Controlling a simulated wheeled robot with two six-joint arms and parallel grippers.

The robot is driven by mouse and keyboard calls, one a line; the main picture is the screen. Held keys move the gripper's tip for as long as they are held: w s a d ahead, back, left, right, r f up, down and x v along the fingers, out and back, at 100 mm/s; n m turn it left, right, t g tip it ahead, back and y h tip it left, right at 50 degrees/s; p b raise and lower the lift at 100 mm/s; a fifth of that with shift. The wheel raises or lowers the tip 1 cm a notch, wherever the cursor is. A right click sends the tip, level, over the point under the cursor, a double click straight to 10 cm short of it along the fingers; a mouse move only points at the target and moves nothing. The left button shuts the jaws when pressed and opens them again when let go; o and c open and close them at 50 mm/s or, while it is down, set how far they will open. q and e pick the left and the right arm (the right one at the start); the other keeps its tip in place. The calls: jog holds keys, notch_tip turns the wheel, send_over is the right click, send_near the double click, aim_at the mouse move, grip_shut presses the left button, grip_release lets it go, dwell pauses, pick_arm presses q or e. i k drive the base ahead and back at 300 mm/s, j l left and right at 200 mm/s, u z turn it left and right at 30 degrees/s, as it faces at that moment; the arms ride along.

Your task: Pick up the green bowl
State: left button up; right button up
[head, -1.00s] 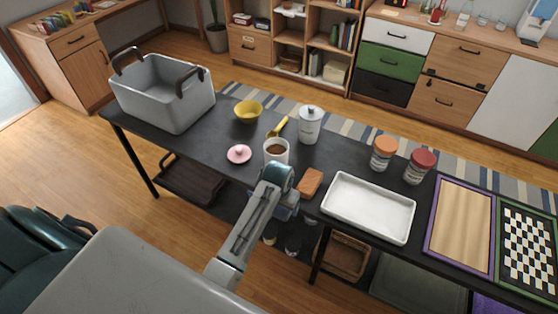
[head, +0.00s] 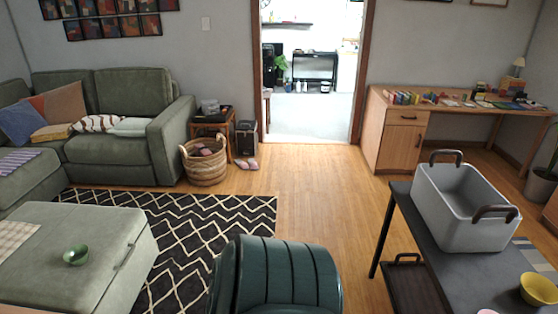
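A small green bowl (head: 75,255) sits upright on top of the light green ottoman (head: 115,232) at the lower left of the head view. It stands apart from the checked cloth at the ottoman's left edge. Neither of my grippers shows in the head view now, so their state is hidden.
A dark green chair (head: 285,275) stands at bottom centre. A black table (head: 400,220) at right bears a grey bin (head: 460,215) and a yellow bowl (head: 538,289). A patterned rug (head: 190,225) lies by the sofa (head: 110,140). Wooden floor (head: 325,195) is clear toward the doorway.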

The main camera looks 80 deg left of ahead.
aim_at(78, 255)
jog(key=u, duration=2.05)
